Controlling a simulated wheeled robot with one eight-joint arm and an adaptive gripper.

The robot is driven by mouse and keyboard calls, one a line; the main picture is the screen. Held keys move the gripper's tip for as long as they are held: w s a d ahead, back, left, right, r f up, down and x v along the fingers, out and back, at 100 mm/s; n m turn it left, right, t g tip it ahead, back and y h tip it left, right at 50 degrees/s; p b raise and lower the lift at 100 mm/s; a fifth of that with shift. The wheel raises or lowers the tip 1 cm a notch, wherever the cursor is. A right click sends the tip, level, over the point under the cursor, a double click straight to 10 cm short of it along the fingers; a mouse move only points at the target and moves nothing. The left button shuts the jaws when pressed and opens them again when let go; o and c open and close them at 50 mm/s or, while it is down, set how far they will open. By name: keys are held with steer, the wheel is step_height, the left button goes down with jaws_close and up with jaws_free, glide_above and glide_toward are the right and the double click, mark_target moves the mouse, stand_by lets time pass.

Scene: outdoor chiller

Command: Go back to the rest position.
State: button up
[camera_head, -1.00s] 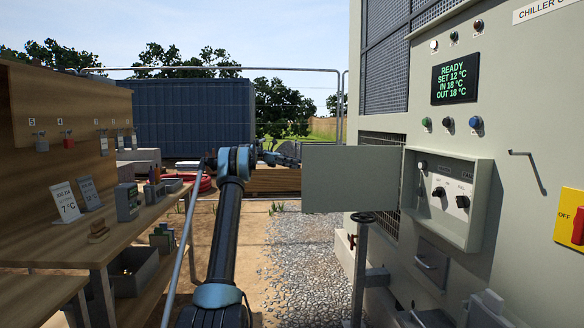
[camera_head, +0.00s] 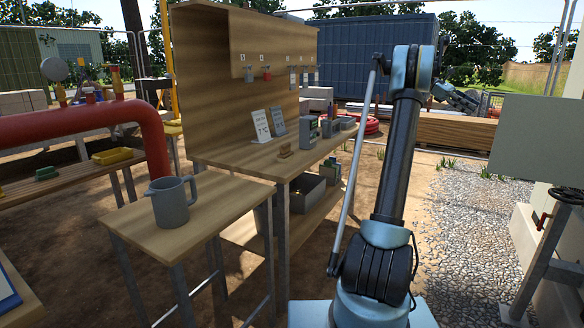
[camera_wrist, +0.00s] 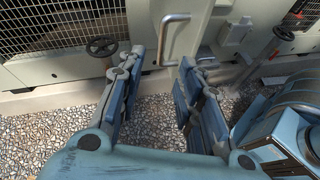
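My gripper shows in the wrist view (camera_wrist: 160,68), with its two blue-grey fingers apart and nothing between them. Beyond the fingers are gravel and the lower side of the pale chiller housing (camera_wrist: 60,72). In the head view my arm stands upright right of centre, its upper end bent over to the right. My gripper (camera_head: 458,98) is partly seen there, far off beyond the arm and small.
A grey jug (camera_head: 172,203) stands on a small wooden table (camera_head: 205,215) at the left. A wooden workbench (camera_head: 235,155) holds cards and small devices. A grey panel door (camera_head: 540,140) and a valve handwheel (camera_head: 566,195) are at the right. Gravel (camera_head: 465,225) lies open between.

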steer(key=s+a+f+m+t+y, duration=0.1)
steer(key=s+a+f+t, duration=0.1)
steer(key=s+a, duration=0.6)
steer(key=s+a+f+m+t+y, duration=0.1)
steer(key=s+a+f+t, duration=0.25)
steer(key=a, duration=0.85)
steer(key=s+a+f+m+t+y, duration=0.1)
steer(key=s+a+f+t, duration=0.1)
steer(key=s+a, duration=0.6)
steer(key=s+a+f+m+t+y, duration=0.2)
steer(key=s+a+f+y, duration=0.1)
steer(key=s+a+f, duration=0.7)
steer(key=s+a+f+m+t+y, duration=0.2)
steer(key=s+a+f+y, duration=0.1)
steer(key=s+a+f, duration=0.7)
steer(key=a+f, duration=0.4)
steer(key=f, duration=0.1)
steer(key=shift+s+f, duration=0.35)
